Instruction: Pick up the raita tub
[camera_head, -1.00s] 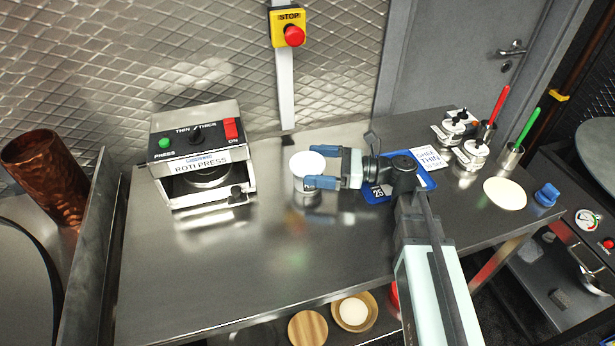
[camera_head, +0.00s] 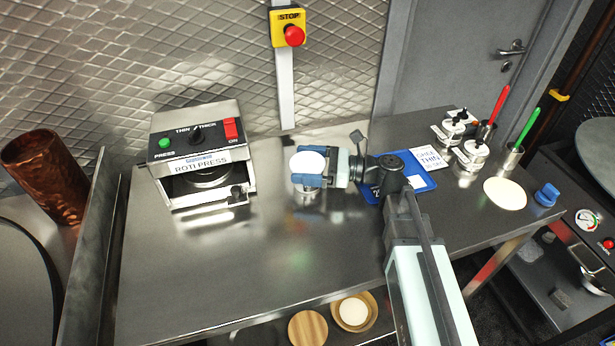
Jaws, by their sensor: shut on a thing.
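The raita tub (camera_head: 307,162) is a small round tub with a white top on the steel counter, right of the roti press. My gripper (camera_head: 308,178) reaches in from the right with blue fingers. It is shut on the tub, one finger along its near side. The far finger is mostly hidden behind the tub. The tub looks upright. I cannot tell whether its base touches the counter.
The roti press (camera_head: 198,160) stands to the left. A blue tray (camera_head: 421,180) and a white card (camera_head: 430,158) lie behind my wrist. Several pots and a flat dough disc (camera_head: 505,193) are at the right. The counter's front (camera_head: 240,270) is clear.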

